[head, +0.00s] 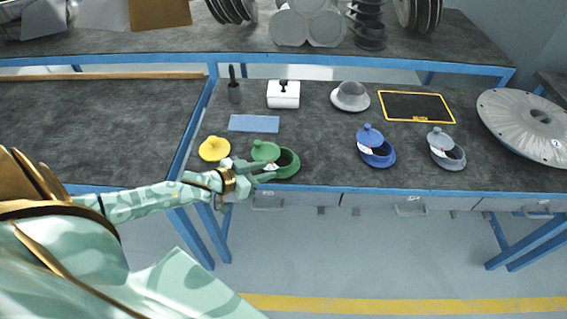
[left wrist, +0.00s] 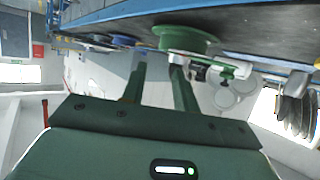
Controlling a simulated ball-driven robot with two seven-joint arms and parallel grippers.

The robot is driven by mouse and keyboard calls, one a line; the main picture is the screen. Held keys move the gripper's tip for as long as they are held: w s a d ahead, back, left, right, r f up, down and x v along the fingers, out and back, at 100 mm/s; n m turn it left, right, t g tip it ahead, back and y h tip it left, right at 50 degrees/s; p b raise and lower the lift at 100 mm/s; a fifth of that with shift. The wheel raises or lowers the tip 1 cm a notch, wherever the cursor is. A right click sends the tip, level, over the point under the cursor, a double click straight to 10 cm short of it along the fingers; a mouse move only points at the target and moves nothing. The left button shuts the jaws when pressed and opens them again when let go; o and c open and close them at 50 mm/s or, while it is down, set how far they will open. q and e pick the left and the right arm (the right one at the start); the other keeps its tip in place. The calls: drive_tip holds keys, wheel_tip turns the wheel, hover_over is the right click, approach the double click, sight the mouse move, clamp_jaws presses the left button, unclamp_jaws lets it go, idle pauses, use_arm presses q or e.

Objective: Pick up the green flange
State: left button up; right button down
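The green flange (head: 289,166) sits near the front edge of the bench, with an open dark middle. A green domed piece (head: 265,150) stands at its back left, and a pale tag lies between them. My left gripper (head: 267,171) is at the flange's front left side. In the left wrist view the flange (left wrist: 188,40) shows just past the fingertips, and my left gripper (left wrist: 157,72) has its two fingers apart with nothing between them. I cannot tell whether a finger touches it. My right gripper is not in view.
A yellow knobbed part (head: 214,149) is left of the flange, a blue pad (head: 254,123) behind it. A blue flange (head: 378,157) and a grey flange (head: 449,159) stand to the right. A white box (head: 283,94) and a black tray (head: 416,107) are farther back.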

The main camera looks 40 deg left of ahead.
sight(290, 165)
use_arm(q)
drive_tip(key=b+x, duration=0.1)
drive_tip(key=x, duration=0.2)
drive_tip(key=shift+w+f, duration=0.3)
drive_tip(key=shift+w, duration=0.05)
drive_tip(key=b+x, duration=0.2)
drive_tip(key=x, duration=0.3)
drive_tip(key=shift+w+d+f, duration=0.1)
drive_tip(key=shift+f, duration=0.05)
drive_tip(key=shift+c, duration=0.3)
clamp_jaws()
